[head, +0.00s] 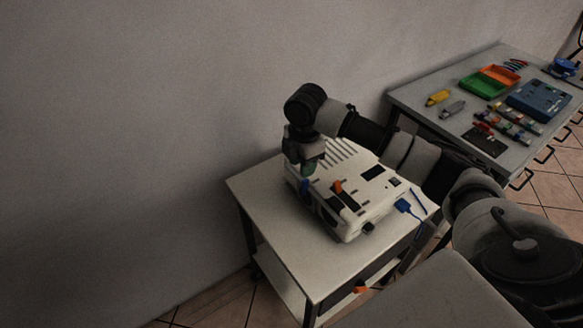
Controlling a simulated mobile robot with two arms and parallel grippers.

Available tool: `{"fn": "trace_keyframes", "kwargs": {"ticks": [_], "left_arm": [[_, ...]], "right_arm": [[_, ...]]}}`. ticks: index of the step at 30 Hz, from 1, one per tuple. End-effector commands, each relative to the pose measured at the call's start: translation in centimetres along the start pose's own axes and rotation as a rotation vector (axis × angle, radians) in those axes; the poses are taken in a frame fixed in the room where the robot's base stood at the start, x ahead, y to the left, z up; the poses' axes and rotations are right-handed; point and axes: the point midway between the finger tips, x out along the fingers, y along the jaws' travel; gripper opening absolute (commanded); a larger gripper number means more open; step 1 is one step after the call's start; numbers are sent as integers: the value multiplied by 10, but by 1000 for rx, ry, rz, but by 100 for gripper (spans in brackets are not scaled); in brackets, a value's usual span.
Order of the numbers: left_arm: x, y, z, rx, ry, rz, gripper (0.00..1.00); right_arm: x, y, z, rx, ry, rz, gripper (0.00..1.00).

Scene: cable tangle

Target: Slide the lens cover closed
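A white projector-like device (372,195) with vent slots sits on a small white table (275,225). A dark strip (328,216) runs along its near left side; I cannot tell for sure whether this is the lens cover or how far it is open. An orange tab (338,186) stands on top of the device. My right arm reaches in from the right across the back of the device. My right gripper (305,180) points down at the device's left end, close to it or touching. Its fingers are small and dark, so their opening is unclear. My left gripper is out of view.
A blue plug (403,205) with a cable lies at the device's right side. An orange item (360,287) shows below the table's front edge. A grey workbench (425,97) at the right holds green and orange trays (484,86) and a blue case (538,101). A wall stands behind.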

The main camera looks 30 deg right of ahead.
Motion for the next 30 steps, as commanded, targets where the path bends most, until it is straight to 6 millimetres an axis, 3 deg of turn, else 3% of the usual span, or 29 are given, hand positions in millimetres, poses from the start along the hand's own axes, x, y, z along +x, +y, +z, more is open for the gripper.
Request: {"fn": "trace_keyframes", "kwargs": {"ticks": [3,8,21,30], "left_arm": [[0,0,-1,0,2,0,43],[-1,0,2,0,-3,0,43],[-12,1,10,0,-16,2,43],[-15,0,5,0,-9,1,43]], "right_arm": [[-23,5,18,-35,-11,-15,38],[-24,5,23,-51,-11,-27,38],[52,3,23,-50,-10,-27,38],[78,3,24,-50,-10,-23,38]]}}
